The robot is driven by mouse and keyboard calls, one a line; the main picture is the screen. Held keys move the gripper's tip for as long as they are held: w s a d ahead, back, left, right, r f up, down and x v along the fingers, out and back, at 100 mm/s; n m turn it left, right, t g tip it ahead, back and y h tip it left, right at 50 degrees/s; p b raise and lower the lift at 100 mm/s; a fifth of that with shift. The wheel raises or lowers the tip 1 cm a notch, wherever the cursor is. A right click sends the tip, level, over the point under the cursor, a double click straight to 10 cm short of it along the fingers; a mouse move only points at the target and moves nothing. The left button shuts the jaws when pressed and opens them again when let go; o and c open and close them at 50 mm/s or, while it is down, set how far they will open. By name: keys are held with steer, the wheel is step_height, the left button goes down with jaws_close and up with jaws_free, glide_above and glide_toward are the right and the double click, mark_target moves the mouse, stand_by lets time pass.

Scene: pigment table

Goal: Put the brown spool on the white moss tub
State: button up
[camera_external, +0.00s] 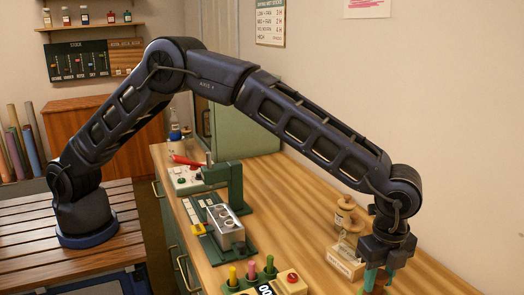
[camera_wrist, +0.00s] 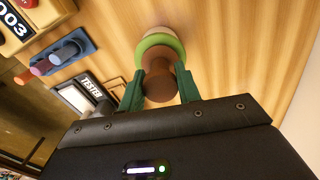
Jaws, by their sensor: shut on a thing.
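My gripper (camera_external: 379,280) reaches down over the right front part of the wooden table. In the wrist view its green fingers (camera_wrist: 160,92) are shut on the brown spool (camera_wrist: 160,86), one on each side. The spool shows end-on with a round brown end toward the camera. Just beyond it is a round thing with a green band and a pale rim (camera_wrist: 158,34), probably the white moss tub, partly hidden by the spool. I cannot tell whether the spool touches it. In the external view the fingers and the frame's bottom edge largely hide both.
A pale labelled box (camera_external: 345,263) and a wooden spool-like stand (camera_external: 346,216) stand close left of my gripper. Farther left are a block with coloured pegs (camera_external: 250,274), a metal block with holes (camera_external: 227,226) and a green press (camera_external: 228,178). Bare table lies behind the stand.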

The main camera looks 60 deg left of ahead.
mark_target(380, 273)
steer(key=o, duration=1)
steer(key=shift+c, duration=0.2)
step_height(380, 273, up, 12)
steer(key=shift+r, duration=0.2)
